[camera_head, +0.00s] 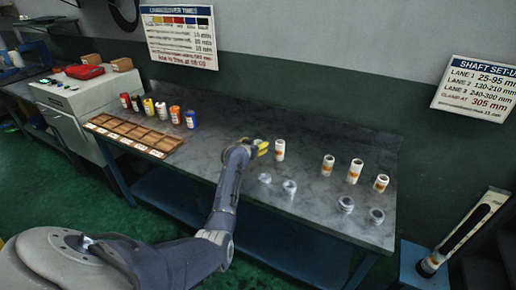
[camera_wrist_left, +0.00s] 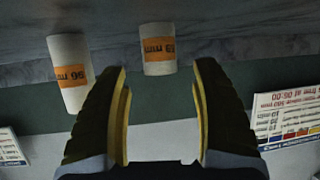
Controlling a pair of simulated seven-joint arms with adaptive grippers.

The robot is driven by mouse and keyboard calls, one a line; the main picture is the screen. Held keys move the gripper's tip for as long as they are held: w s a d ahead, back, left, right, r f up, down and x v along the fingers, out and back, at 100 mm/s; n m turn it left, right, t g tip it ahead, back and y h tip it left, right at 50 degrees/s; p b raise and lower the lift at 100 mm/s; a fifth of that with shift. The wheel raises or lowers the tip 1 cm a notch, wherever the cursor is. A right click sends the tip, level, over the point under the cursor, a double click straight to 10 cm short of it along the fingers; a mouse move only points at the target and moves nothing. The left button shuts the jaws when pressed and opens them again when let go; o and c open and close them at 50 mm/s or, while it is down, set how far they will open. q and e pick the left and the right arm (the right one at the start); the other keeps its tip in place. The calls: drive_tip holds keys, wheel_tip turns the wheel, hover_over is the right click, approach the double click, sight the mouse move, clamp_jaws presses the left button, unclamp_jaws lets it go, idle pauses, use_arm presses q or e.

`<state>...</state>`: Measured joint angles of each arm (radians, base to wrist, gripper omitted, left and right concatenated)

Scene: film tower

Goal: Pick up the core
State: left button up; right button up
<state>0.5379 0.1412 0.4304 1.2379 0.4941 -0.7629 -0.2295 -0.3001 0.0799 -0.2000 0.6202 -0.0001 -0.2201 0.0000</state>
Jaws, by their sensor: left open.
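My left gripper (camera_head: 260,147) is over the middle of the bench, its yellow-padded fingers just left of a white core with an orange label (camera_head: 279,149) that stands upright. In the left wrist view the fingers are apart (camera_wrist_left: 160,78) with nothing held between them. One labelled core (camera_wrist_left: 157,52) shows beyond the gap between the fingertips, and a second core (camera_wrist_left: 69,85) is outside the left finger. More white cores stand to the right on the bench, (camera_head: 328,165), (camera_head: 354,171) and (camera_head: 381,183). My right gripper is not in view.
Coloured rolls (camera_head: 161,111) stand behind a wooden divided tray (camera_head: 133,136) at the left. A wall sign (camera_head: 179,36) hangs behind. Bare bench lies between the rolls and the cores.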

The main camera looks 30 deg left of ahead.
use_arm(q)
drive_tip(key=shift+x, duration=1.35)
drive_tip(key=shift+s, duration=0.1)
drive_tip(key=c, duration=1.3)
